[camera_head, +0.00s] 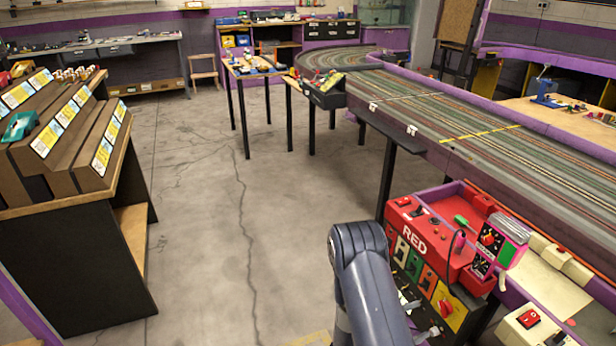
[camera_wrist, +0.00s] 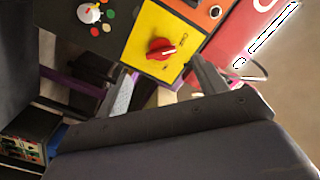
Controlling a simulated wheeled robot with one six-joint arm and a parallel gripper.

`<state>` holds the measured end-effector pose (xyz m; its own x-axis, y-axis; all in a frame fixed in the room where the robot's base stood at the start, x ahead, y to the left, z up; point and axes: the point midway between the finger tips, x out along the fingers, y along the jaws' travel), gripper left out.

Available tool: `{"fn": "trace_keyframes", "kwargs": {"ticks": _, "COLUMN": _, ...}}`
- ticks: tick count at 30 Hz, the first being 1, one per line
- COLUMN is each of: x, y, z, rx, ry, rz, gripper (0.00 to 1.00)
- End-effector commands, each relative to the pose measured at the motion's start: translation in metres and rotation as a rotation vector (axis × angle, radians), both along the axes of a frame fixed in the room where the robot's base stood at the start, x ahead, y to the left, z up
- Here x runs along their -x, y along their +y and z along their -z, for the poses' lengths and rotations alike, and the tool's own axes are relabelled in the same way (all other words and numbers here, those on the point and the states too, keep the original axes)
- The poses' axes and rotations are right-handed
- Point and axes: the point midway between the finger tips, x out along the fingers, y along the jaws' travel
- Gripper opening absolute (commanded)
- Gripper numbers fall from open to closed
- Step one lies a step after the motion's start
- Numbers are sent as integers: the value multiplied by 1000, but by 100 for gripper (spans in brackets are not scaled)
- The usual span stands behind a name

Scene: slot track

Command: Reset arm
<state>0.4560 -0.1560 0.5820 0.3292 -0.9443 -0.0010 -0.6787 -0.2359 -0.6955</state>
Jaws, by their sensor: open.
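My gripper (camera_wrist: 165,88) shows in the wrist view, with its two grey fingers apart and nothing visible between them. It is close to the front of a red control box. A yellow panel with a red knob (camera_wrist: 161,48) lies just beyond the fingers, and I see no contact with it. In the head view my dark blue-grey arm reaches up from the bottom centre and bends. My gripper is hidden there. The red control box (camera_head: 433,235), marked RED, stands right of the arm, with the yellow panel (camera_head: 446,306) low on its front.
A multi-lane slot track (camera_head: 470,125) with purple walls runs along the right. A stepped display stand (camera_head: 95,135) is at the left. A small table (camera_head: 253,68) stands at the back. The grey floor (camera_head: 215,220) between them is clear.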

Motion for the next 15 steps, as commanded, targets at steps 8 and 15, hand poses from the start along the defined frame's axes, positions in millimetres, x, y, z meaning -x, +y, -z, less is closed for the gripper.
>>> {"fn": "trace_keyframes", "kwargs": {"ticks": 8, "x": -13, "y": -41, "z": 0, "rx": 1, "ry": -2, "rz": 4, "gripper": 67}}
{"fn": "trace_keyframes", "kwargs": {"ticks": 15, "x": -21, "y": -61, "z": 0, "rx": 0, "ry": -2, "rz": 2, "gripper": 67}}
